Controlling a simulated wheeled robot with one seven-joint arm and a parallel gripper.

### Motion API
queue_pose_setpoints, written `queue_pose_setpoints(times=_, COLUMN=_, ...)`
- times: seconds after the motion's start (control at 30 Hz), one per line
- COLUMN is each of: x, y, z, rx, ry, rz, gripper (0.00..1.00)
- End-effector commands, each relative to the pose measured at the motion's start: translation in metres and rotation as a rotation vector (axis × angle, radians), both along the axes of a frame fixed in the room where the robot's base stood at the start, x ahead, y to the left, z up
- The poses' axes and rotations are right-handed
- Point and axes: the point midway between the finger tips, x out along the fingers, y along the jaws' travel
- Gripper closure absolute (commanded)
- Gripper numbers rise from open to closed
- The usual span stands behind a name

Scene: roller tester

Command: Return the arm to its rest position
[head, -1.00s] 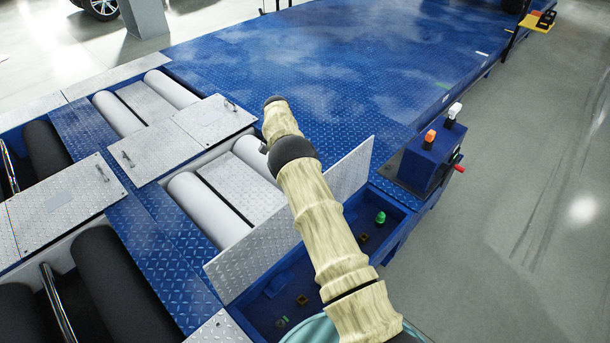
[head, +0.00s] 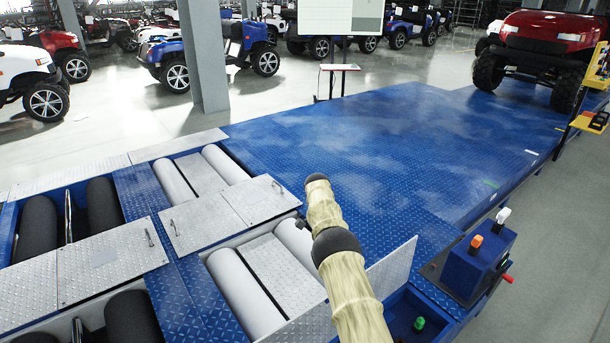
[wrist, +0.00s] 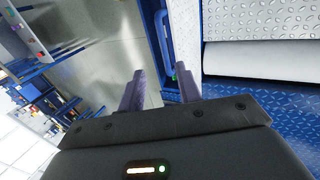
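My arm (head: 345,285), pale yellow with dark joints, rises from the bottom of the head view over the roller tester (head: 350,145). Its far end stands above the blue deck beside the white rollers. The gripper itself cannot be made out in the head view. In the wrist view, my gripper (wrist: 160,88) has its two purple fingers apart. Nothing shows between them but floor and part of the blue structure behind.
An upright metal flap (head: 392,268) stands close beside my arm, next to an open blue compartment with a green knob (head: 419,324). A blue control box (head: 477,262) is to the right. White rollers (head: 245,293) lie left. A red vehicle (head: 545,45) stands far back.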

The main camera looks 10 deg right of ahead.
Motion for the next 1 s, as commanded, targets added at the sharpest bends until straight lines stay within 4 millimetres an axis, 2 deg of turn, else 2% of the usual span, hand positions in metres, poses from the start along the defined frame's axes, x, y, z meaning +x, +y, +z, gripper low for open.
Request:
queue_pose_setpoints(times=0.17, x=0.000, y=-0.006, z=0.012, rx=0.027, ry=-0.019, rz=0.015, gripper=0.66)
queue_pose_setpoints(times=0.47, x=-0.016, y=-0.025, z=0.053, rx=0.143, ry=-0.104, rz=0.119, gripper=0.66)
queue_pose_setpoints(times=0.77, x=-0.058, y=-0.031, z=0.090, rx=0.242, ry=-0.199, rz=0.279, gripper=0.66)
queue_pose_setpoints(times=1.0, x=-0.107, y=-0.025, z=0.113, rx=0.299, ry=-0.273, rz=0.438, gripper=0.66)
